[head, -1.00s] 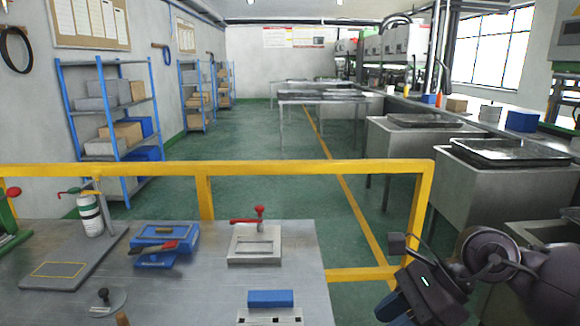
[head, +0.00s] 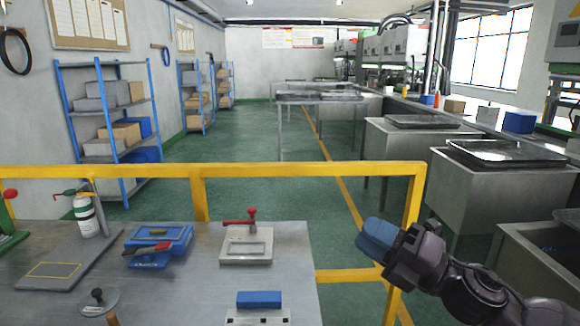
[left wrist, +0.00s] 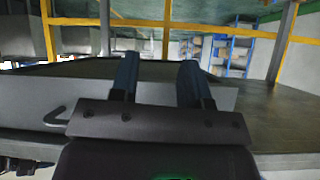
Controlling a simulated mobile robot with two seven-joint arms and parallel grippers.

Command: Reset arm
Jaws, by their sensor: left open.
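My right gripper (head: 372,240) is at the right of the head view, raised in front of the yellow rail, off the right side of the metal workbench (head: 200,290). Its blue fingers overlap from this side, so I cannot tell their gap. My left gripper (left wrist: 158,75) does not show in the head view. In the left wrist view its two blue fingers stand apart with nothing between them. A grey surface lies in front of and around them.
A yellow rail (head: 280,171) runs behind the workbench. On the bench are a pale fixture with a red handle (head: 246,246), a blue block (head: 259,299), a blue tool holder (head: 150,245) and a green-and-white bottle (head: 88,215). Metal basins (head: 505,190) stand at the right.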

